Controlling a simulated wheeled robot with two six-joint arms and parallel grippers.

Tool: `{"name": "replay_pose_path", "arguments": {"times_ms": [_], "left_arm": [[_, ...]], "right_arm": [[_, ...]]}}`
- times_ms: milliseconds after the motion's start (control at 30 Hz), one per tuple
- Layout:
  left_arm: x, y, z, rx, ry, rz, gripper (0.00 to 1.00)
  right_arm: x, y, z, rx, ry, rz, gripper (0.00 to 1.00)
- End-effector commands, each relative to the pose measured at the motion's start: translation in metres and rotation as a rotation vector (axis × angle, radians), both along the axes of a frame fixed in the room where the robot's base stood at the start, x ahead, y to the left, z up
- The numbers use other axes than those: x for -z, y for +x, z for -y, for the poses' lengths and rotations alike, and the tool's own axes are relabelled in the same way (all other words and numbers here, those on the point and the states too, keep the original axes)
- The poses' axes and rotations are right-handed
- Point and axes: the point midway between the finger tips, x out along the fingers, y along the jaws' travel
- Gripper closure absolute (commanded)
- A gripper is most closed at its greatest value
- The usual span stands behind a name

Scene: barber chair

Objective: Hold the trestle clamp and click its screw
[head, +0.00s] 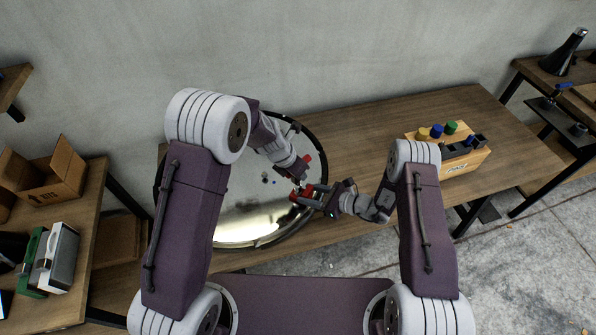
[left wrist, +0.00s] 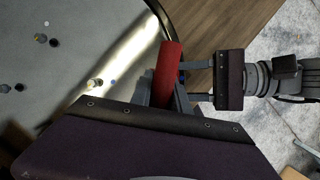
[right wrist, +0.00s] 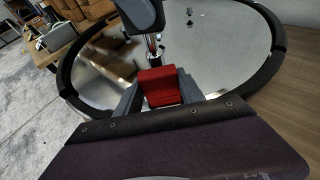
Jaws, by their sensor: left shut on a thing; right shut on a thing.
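The trestle clamp shows as red parts near the middle of the head view, above the round mirror. My left gripper (head: 298,172) is shut on a red bar-shaped part (left wrist: 167,72), seen between its fingers in the left wrist view. My right gripper (head: 318,193) is shut on a red block-shaped part (right wrist: 158,86), seen between its fingers in the right wrist view. A shiny metal rod (right wrist: 152,42) stands just beyond that block, near my dark left gripper. The two grippers are close and face each other. The fingers hide much of the clamp; which red part is the screw I cannot tell.
A round mirror (head: 258,215) with a dark rim lies under the grippers on the wooden table (head: 360,135). A wooden box (head: 466,160) with colourful caps stands on the right. A left table holds an open cardboard box (head: 45,175) and a grey-white case (head: 62,257).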

Motion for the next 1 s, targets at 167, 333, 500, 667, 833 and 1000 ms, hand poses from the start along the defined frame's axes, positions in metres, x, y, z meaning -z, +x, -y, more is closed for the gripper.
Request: {"name": "replay_pose_path", "arguments": {"times_ms": [167, 333, 500, 667, 833, 1000], "left_arm": [[0.003, 0.000, 0.000, -0.001, -0.001, 0.000, 1.00], [0.006, 0.000, 0.000, -0.001, -0.001, 0.000, 1.00], [0.009, 0.000, 0.000, 0.000, -0.001, 0.001, 1.00], [0.012, 0.001, 0.000, -0.001, 0.000, 0.001, 1.00], [0.013, 0.001, 0.000, 0.000, 0.000, 0.001, 1.00], [0.013, 0.001, 0.000, 0.030, 0.000, 0.000, 1.00]], "right_arm": [[-0.001, 0.000, 0.000, 0.000, 0.001, 0.000, 1.00], [-0.001, 0.000, 0.000, 0.000, 0.001, 0.000, 1.00], [-0.001, 0.000, 0.000, 0.000, 0.001, 0.000, 1.00], [-0.001, 0.000, 0.000, 0.000, 0.001, 0.000, 1.00], [-0.001, 0.000, 0.000, 0.000, 0.001, 0.000, 1.00], [-0.001, 0.000, 0.000, 0.000, 0.001, 0.000, 1.00]]}}
